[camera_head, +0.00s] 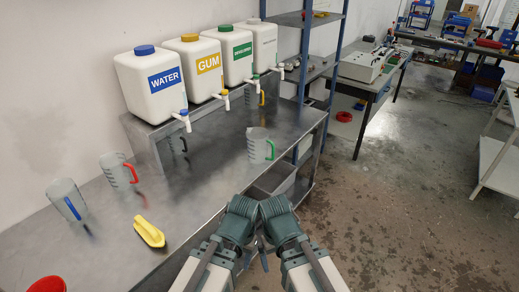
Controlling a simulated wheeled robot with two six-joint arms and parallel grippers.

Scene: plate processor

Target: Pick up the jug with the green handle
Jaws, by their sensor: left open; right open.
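The jug with the green handle (257,146) is a clear, upright measuring jug on the metal bench, near its right edge. Its green handle (271,150) faces right. My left gripper (240,207) and my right gripper (275,208) are side by side at the bottom centre, below the jug in the picture and apart from it. Both are open and nothing shows in them. Their fingers are hard to make out against the dark wrists.
Several labelled white containers with taps, such as WATER (145,90), stand behind. A blue-post shelf (337,60) rises back right. Open floor lies right.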

